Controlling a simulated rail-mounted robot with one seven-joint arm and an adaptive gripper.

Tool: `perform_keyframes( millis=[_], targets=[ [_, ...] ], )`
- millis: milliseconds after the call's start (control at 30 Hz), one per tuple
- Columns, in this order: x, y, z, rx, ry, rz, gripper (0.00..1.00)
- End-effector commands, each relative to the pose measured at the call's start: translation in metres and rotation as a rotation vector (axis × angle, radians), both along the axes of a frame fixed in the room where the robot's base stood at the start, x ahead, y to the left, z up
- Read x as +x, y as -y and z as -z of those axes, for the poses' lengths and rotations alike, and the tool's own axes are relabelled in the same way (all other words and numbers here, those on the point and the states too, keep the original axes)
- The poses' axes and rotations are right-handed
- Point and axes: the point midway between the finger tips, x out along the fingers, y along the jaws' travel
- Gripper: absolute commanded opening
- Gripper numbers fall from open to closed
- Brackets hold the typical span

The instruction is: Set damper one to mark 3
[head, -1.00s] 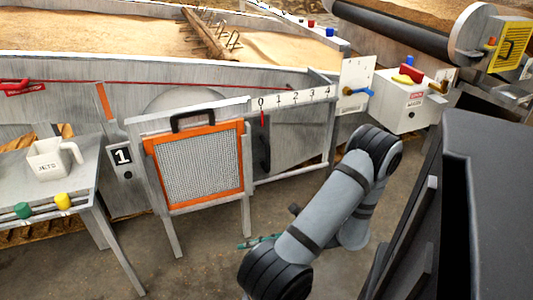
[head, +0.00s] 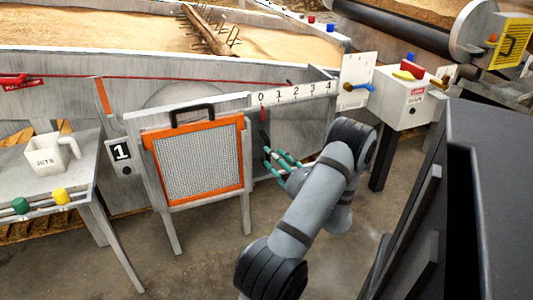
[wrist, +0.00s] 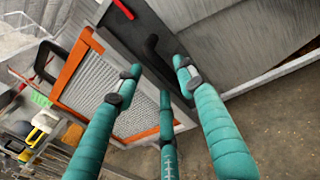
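The damper's scale board (head: 293,93) carries marks 0 to 4. A red pointer (head: 262,114) stands under mark 0; it also shows in the wrist view (wrist: 123,9). The dark damper plate (wrist: 150,25) bears a black handle (wrist: 153,46), whose top shows in the head view (head: 264,137). My gripper (head: 269,157) has teal fingers and is open, just in front of and below the handle. In the wrist view my gripper (wrist: 157,84) has its fingers spread apart with nothing between them, and the handle lies beyond them. A number 1 sign (head: 122,152) is left of the screen.
An orange-framed mesh screen (head: 198,163) stands close left of the handle. A table (head: 85,178) with a white jug (head: 48,155) is at left. A white control box (head: 400,105) stands at right. Open floor lies below the damper.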

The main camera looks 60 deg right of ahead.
Motion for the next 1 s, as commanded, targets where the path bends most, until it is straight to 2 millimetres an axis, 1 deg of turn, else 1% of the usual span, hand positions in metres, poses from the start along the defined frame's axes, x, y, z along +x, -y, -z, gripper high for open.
perform_keyframes(
  millis=[33, 100, 300, 433, 667, 1000],
  targets=[
    [0.01, 0.004, 0.002, -0.003, -0.002, -0.005, 0.39],
    [0.019, 0.01, 0.001, -0.003, -0.001, -0.004, 0.39],
    [0.038, 0.022, 0.001, -0.001, -0.001, -0.002, 0.39],
    [0.042, 0.024, 0.0, 0.0, 0.0, -0.001, 0.39],
    [0.042, 0.025, 0.0, 0.001, -0.001, -0.001, 0.39],
    [0.042, 0.024, 0.0, 0.001, 0.0, -0.001, 0.19]
  ],
)
